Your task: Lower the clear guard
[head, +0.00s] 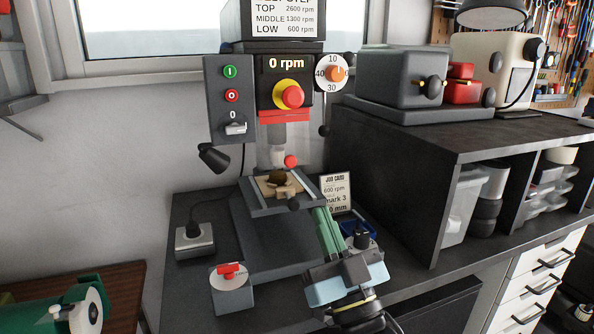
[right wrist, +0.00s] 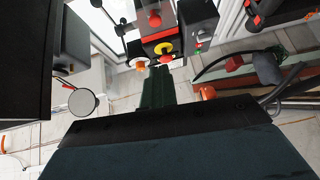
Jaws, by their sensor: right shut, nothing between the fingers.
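The drill press stands on the dark bench, its display reading 0 rpm. The clear guard (head: 277,153) is a faint see-through piece around the chuck below the red collar, hard to make out. Its red knob (head: 291,161) sits above the drill table (head: 258,208), where a small wooden piece (head: 278,184) lies. My right gripper (head: 319,212) is shut and empty, its green fingers pointing up beside the table's right edge, below and right of the knob and apart from it. In the right wrist view its fingers (right wrist: 157,85) point toward the press. My left gripper is not in view.
A switch box (head: 229,98) and a black lamp (head: 213,157) are left of the chuck. A job card (head: 336,192) stands right of the table, close behind my right gripper. A grey box with a red knob (head: 231,288) is at the front left. A dark shelf (head: 420,135) bounds the right.

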